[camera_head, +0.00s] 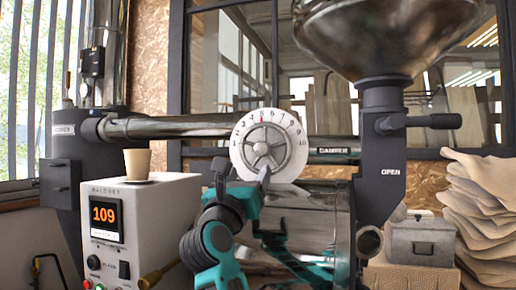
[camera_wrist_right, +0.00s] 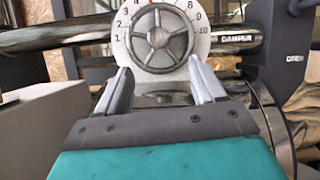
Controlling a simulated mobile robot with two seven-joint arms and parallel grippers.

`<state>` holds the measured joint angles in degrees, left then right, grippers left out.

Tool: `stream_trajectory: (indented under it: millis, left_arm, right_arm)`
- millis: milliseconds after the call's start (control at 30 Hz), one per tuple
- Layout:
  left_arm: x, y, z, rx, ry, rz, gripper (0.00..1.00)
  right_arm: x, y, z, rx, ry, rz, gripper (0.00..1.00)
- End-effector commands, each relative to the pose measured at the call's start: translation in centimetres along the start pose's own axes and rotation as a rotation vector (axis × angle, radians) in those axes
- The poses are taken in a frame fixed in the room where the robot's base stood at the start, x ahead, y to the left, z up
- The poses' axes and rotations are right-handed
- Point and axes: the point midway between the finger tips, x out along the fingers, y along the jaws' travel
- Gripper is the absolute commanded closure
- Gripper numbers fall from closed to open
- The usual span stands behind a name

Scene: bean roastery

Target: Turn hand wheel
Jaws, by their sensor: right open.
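The hand wheel (camera_head: 265,148) is a grey spoked wheel in front of a round white dial plate (camera_head: 240,140) numbered up to 10. It sits on the horizontal damper pipe. In the right wrist view the wheel (camera_wrist_right: 159,38) is straight ahead, at the top. A small red mark shows near the top of the dial. My right gripper (camera_head: 243,174) is just below and in front of the wheel in the head view. In the right wrist view its two fingers (camera_wrist_right: 160,78) are apart with nothing between them, below the wheel's rim. My left gripper is not in view.
A white control box (camera_head: 150,215) with an orange 109 display and a paper cup (camera_head: 138,162) on top stands left. A metal hopper (camera_head: 385,35) is above right, with a handle (camera_head: 430,121) below it. Sacks (camera_head: 485,215) and a grey case (camera_head: 422,241) are at right.

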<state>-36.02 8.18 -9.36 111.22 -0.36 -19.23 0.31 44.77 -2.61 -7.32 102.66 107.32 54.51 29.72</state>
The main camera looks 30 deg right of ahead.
Motion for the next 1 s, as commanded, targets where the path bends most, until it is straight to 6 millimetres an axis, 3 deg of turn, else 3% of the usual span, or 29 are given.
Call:
stream_trajectory:
  millis: [267,700,1000]
  left_arm:
    - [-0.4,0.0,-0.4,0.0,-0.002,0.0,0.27]
    - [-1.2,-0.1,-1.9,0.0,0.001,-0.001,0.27]
    - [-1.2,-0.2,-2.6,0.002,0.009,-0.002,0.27]
  right_arm:
    - [2.5,0.0,0.6,0.046,0.023,0.006,0.31]
    - [11.2,0.0,0.4,0.043,0.023,0.005,0.31]
    - [13.2,0.1,0.2,0.044,0.021,0.007,0.31]
